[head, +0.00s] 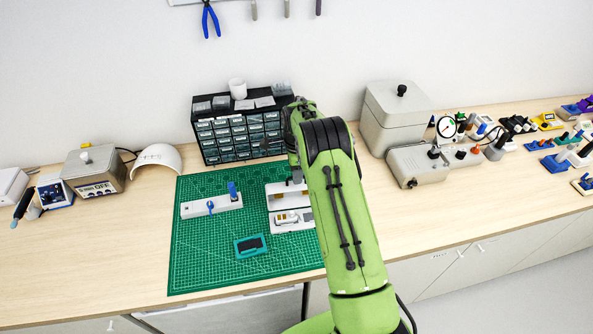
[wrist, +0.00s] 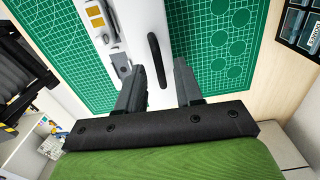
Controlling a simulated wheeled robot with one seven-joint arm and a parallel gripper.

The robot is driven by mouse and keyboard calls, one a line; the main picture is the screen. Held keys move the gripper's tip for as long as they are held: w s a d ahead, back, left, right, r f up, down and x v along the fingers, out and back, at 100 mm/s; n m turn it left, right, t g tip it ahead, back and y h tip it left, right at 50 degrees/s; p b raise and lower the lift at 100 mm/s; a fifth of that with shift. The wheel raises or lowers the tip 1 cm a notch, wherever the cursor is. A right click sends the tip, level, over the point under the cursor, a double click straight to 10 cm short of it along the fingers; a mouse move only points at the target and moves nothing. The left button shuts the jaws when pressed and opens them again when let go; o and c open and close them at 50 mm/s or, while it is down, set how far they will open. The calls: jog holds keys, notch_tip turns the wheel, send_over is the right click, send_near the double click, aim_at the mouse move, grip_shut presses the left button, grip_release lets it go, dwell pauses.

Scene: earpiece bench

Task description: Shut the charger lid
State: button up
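The charger (head: 291,219) is a pale case on the green mat, partly hidden behind my arm in the head view. Its lid (head: 284,188) appears as a white panel behind the base, seemingly raised. In the wrist view, the lid (wrist: 145,17) is a white panel with a black bar handle (wrist: 154,48), beside the base (wrist: 99,22) with its yellow and grey parts. My gripper (wrist: 156,66) is open, its two dark fingers apart on either side of the handle's near end. Contact cannot be told. The fingers are hidden in the head view.
The green cutting mat (head: 205,265) also holds a white strip with blue pieces (head: 212,206) and a teal tray (head: 250,246). A drawer cabinet (head: 237,135) stands behind. Grey boxes (head: 395,116) stand to the right. The mat's front left is clear.

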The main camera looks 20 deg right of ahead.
grip_shut()
dwell(1.3)
